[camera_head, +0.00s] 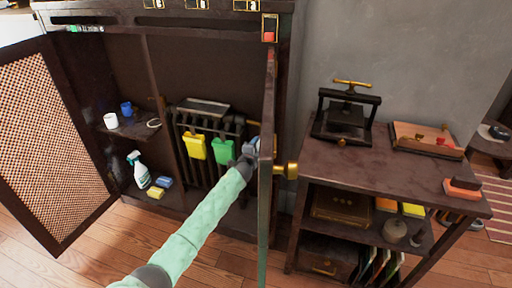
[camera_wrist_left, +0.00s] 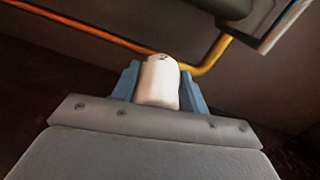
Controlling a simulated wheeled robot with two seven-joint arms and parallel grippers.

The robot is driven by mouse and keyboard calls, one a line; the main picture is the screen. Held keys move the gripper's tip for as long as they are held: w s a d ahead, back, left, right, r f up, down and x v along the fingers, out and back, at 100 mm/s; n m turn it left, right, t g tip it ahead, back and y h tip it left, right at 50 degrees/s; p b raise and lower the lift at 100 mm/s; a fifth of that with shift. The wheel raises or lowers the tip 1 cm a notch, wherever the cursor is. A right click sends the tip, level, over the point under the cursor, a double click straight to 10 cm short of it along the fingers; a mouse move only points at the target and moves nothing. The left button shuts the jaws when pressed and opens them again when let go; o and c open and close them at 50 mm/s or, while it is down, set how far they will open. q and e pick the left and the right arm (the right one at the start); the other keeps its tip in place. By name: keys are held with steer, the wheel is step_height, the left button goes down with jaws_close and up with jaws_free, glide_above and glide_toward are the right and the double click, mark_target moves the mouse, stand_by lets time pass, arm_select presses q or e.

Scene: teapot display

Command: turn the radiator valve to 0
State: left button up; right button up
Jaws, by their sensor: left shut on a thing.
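The white radiator valve knob (camera_wrist_left: 159,82) stands between the two blue fingers of my left gripper (camera_wrist_left: 158,88) in the left wrist view. The fingers are shut on it, one on each side. A small dark mark shows on its top, too small to read. In the head view my left gripper (camera_head: 250,148) is at the right end of the dark radiator (camera_head: 209,130), inside the open cabinet and close to the door edge. The knob cannot be made out there. My right gripper is not in view.
A yellow cloth (camera_head: 194,147) and a green cloth (camera_head: 223,150) hang on the radiator's front, beside my left gripper. The open right cabinet door (camera_head: 266,190) stands edge-on just right of my arm. A copper-coloured pipe (camera_wrist_left: 95,28) runs behind the knob.

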arm_select(q)
steer(key=o, duration=1)
steer(key=v, duration=0.7)
steer(key=shift+s+p, duration=0.4)
steer(key=shift+p, duration=0.05)
